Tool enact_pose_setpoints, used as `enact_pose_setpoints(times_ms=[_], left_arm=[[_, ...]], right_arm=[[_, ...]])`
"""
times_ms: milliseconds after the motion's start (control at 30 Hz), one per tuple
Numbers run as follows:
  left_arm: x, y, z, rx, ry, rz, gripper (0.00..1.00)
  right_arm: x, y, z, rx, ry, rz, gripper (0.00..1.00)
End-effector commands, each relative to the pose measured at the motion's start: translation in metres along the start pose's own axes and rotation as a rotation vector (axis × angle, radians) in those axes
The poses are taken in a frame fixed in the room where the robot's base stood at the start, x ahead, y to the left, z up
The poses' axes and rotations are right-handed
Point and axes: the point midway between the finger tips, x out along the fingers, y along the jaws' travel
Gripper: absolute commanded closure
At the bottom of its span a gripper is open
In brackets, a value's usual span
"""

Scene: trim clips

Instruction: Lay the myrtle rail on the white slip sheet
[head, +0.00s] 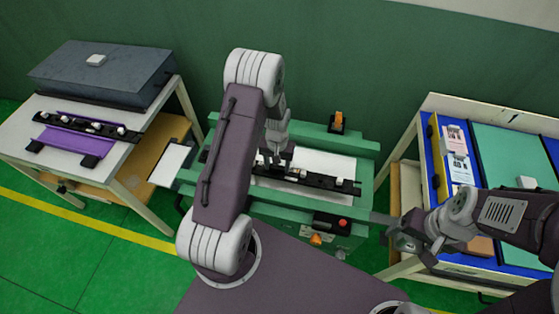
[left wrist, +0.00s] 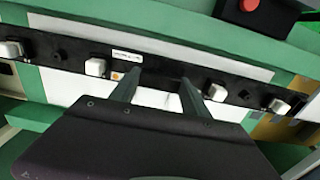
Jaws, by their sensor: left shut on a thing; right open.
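A long black rail (head: 317,180) with several white clips lies lengthwise over the green bench. It shows in the left wrist view (left wrist: 160,73) with a small white label too blurred to read. My left gripper (head: 277,160) is shut on the rail near its middle; its two fingers (left wrist: 160,90) straddle it in the left wrist view. A white sheet (head: 322,162) lies on the bench under and behind the rail. I cannot tell whether the rail touches it. My right gripper (head: 412,240) is open and empty, right of the bench's front.
A second clip-bearing rail (head: 90,126) sits on a purple holder (head: 72,143) on the left table, before a dark grey box (head: 100,70). A red button (head: 343,222) is on the bench's front. A blue table (head: 440,190) with cards stands right.

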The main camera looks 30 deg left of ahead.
Motion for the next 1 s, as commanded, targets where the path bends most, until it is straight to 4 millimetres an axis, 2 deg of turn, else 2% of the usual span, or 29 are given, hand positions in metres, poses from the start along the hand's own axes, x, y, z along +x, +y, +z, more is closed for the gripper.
enact_pose_setpoints(times_ms=[533, 1000], left_arm=[[0.064, 0.000, 0.000, 0.001, 0.001, 0.000, 1.00], [0.066, 0.000, 0.000, 0.001, 0.000, 0.000, 1.00]], right_arm=[[0.058, 0.001, 0.006, 0.000, 0.000, 0.000, 0.20], [0.059, 0.001, 0.006, 0.000, 0.001, 0.000, 0.20]])
